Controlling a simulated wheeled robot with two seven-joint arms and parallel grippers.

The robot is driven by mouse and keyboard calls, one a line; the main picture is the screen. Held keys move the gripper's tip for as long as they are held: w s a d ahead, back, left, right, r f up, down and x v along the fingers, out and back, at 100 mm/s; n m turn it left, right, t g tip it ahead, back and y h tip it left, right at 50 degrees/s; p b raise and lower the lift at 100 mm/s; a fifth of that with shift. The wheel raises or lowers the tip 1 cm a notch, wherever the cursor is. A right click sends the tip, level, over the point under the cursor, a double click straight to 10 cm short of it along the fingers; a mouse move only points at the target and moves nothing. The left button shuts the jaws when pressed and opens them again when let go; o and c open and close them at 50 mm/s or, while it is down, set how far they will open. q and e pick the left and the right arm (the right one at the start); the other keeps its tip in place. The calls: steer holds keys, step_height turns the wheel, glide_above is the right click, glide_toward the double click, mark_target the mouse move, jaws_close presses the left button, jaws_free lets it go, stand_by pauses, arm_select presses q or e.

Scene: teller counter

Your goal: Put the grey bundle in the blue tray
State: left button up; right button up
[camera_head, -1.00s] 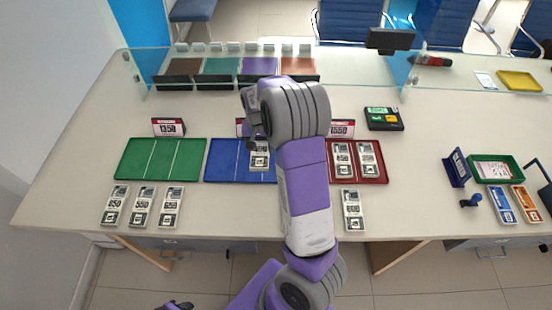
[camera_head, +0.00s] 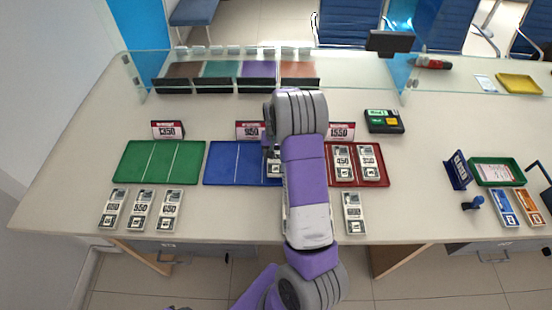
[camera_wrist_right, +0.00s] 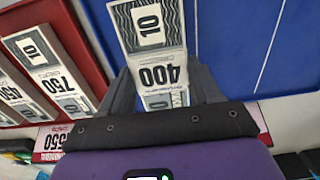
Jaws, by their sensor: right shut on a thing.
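The grey bundle (camera_wrist_right: 158,75), marked 400, is between the fingers of my right gripper (camera_wrist_right: 163,80), which is shut on it. In the head view the bundle (camera_head: 274,168) shows over the right compartment of the blue tray (camera_head: 221,162); my right arm hides part of both. In the wrist view the blue tray (camera_wrist_right: 235,45) lies behind and beside the bundle. I cannot tell whether the bundle touches the tray floor. My left gripper is not in view.
A green tray (camera_head: 160,162) lies empty to the left; a red tray (camera_head: 374,175) to the right holds bundles. More bundles lie along the front (camera_head: 141,210) and at front right (camera_head: 353,213). Price signs (camera_head: 248,131) stand behind the trays, before a glass screen.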

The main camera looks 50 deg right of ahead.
mark_target(276, 157)
step_height(276, 157, down, 2)
steer(key=shift+r, duration=0.1)
steer(key=o, duration=0.7)
steer(key=shift+f, duration=0.2)
steer(key=o, duration=0.5)
step_height(276, 157, up, 12)
steer(key=shift+r+p, duration=0.25)
steer(key=shift+p, duration=0.9)
